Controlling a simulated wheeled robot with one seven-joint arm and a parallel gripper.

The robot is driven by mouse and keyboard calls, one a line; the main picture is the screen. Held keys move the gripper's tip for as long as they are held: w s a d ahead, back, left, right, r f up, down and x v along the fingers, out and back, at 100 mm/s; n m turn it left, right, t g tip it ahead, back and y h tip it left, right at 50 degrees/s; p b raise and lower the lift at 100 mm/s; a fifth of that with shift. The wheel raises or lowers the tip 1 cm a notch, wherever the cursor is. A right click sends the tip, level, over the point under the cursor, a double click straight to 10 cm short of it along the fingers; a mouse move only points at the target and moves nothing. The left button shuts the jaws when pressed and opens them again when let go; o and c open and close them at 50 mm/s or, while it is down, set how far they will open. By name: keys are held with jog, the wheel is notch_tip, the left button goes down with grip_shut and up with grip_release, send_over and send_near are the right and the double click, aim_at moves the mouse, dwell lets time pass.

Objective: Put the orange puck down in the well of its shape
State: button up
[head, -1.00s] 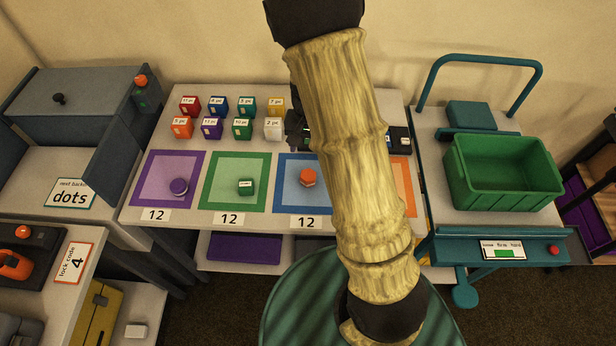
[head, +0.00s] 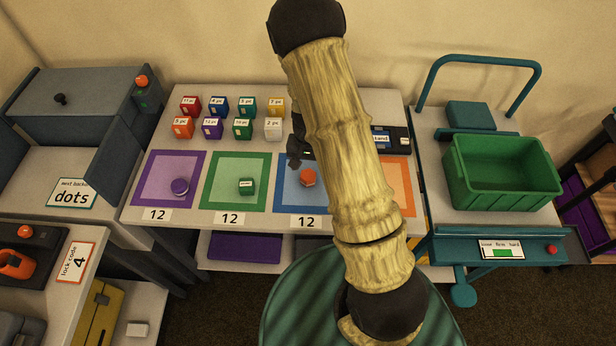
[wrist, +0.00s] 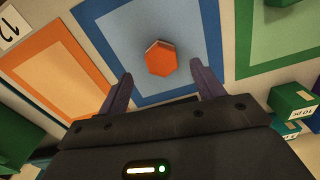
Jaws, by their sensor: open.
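The orange puck (head: 308,177) is six-sided and lies on the blue-bordered mat (head: 285,203) on the table. In the wrist view the puck (wrist: 160,59) lies just beyond the fingertips, roughly centred between them. My gripper (wrist: 163,82) is open and empty, its two dark fingers spread apart. In the head view my gripper (head: 295,160) is a dark shape at the far left part of the blue mat, partly hidden behind my arm. I cannot make out a well of the puck's shape in either view.
Several labelled blocks (head: 243,128) stand behind. An orange mat (head: 400,178) is partly hidden by my arm. A green bin (head: 505,195) stands on the right cart.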

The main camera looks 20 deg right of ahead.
aim_at(308, 174)
jog(key=shift+w+f+p, duration=0.2)
jog(key=shift+f+p, duration=0.25)
jog(key=shift+f, duration=1.8)
jog(key=c, duration=1.2)
jog(key=shift+r, duration=0.15)
jog(key=shift+w+r, duration=0.1)
jog(key=shift+r, duration=0.5)
notch_tip(308, 174, up, 9)
jog(key=b, duration=0.1)
jog(key=shift+f, duration=0.15)
